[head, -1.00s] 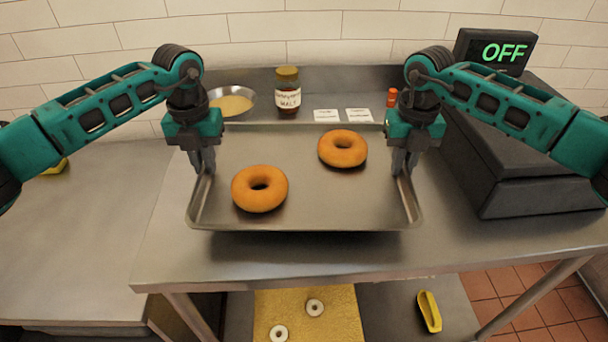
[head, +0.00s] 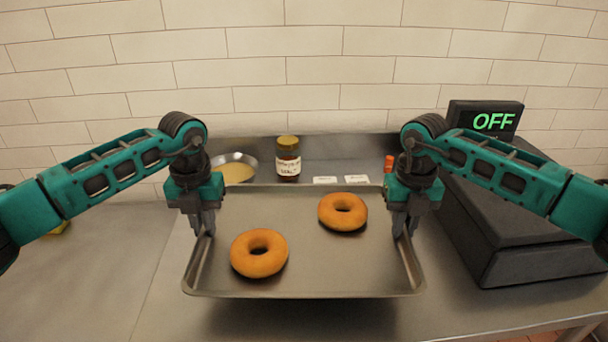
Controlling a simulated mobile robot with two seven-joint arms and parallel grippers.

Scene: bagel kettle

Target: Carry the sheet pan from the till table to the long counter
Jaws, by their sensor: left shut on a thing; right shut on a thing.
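The sheet pan (head: 300,284) is a grey metal tray with a raised rim, held about level above the till table (head: 470,318). Two bagels lie on it: one (head: 259,254) at the front left and one (head: 342,212) at the back right. My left gripper (head: 204,228) is shut on the pan's left rim. My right gripper (head: 404,230) is shut on its right rim. Dark shadow shows on the table under the pan's front edge. The long counter cannot be made out for certain.
The dark till (head: 530,215) with its OFF display (head: 493,122) stands close on the right. Behind the pan are a bowl (head: 236,167), a labelled jar (head: 288,158), two white cards (head: 340,180) and an orange-capped bottle (head: 388,164). A bare steel surface (head: 85,285) extends left.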

